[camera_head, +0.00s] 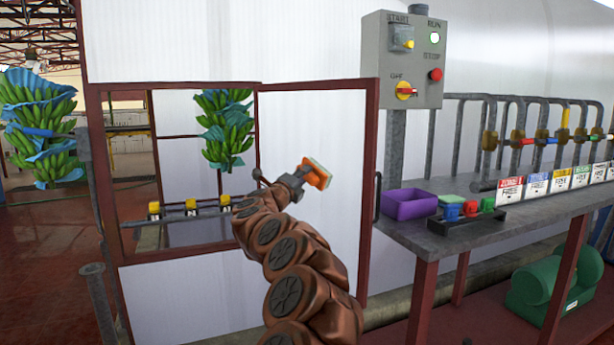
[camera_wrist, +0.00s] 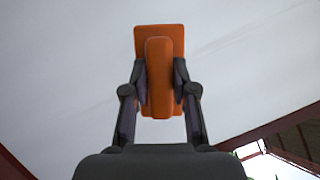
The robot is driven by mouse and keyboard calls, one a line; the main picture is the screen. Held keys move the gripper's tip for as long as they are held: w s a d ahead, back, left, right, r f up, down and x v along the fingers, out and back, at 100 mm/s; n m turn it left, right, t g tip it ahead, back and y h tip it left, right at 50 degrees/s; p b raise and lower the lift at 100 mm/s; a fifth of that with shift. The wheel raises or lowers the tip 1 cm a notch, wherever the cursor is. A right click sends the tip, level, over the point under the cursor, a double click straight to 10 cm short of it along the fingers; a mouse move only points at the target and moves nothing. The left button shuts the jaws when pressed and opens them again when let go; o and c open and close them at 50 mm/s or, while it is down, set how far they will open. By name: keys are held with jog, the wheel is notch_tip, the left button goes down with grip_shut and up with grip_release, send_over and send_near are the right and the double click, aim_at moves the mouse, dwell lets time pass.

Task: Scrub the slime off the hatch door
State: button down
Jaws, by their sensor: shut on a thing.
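My gripper (camera_head: 299,179) is shut on an orange scrubber (camera_head: 318,171) with a thin teal edge, held up in front of the hatch door (camera_head: 340,125). The door is a white panel in a dark red frame, with a dark handle at its right edge. In the wrist view my gripper's two fingers hold the orange handle block of the scrubber (camera_wrist: 159,38), and a white surface lies beyond. I cannot tell whether the scrubber touches the door. I see no clear slime; my arm hides the lower middle of the panel.
A grey control box (camera_head: 404,60) stands on a post right of the door. A grey bench (camera_head: 470,235) holds a purple bin (camera_head: 409,204), a dark tray (camera_head: 466,221) of coloured items and label cards. Left of the door is a framed opening with a hanging banana bunch (camera_head: 226,130) beyond.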

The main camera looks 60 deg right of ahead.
jog(key=shift+w+d, duration=0.3)
jog(key=shift+w, duration=0.3)
jog(key=w+a, duration=0.1)
jog(key=a, duration=0.4)
jog(key=shift+w+a, duration=0.3)
jog(key=shift+a, duration=0.1)
jog(key=shift+a, duration=0.1)
jog(key=shift+w+a, duration=0.2)
jog(key=shift+a, duration=0.5)
jog(key=shift+w+a, duration=0.15)
jog(key=shift+a, duration=0.5)
